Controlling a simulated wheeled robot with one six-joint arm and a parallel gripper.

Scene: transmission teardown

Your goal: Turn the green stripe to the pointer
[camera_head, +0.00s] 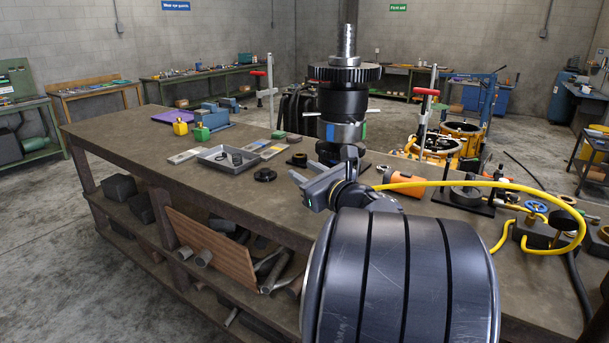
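A tall dark shaft assembly (343,101) stands upright on the bench, with a toothed gear near its top. Short pale pieces stick out on both sides just above the collar; I cannot tell which, if any, is the pointer. My gripper (304,177) is in front of the assembly's base, low and left, below the collar and apart from the stripe. Its finger gap is too small to judge.
A grey tray (227,166) and small parts lie left of the assembly on the bench (150,140). An orange cylinder (406,184), a yellow hose (480,184) and valve fittings crowd the right. My large arm link covers the bench's front.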

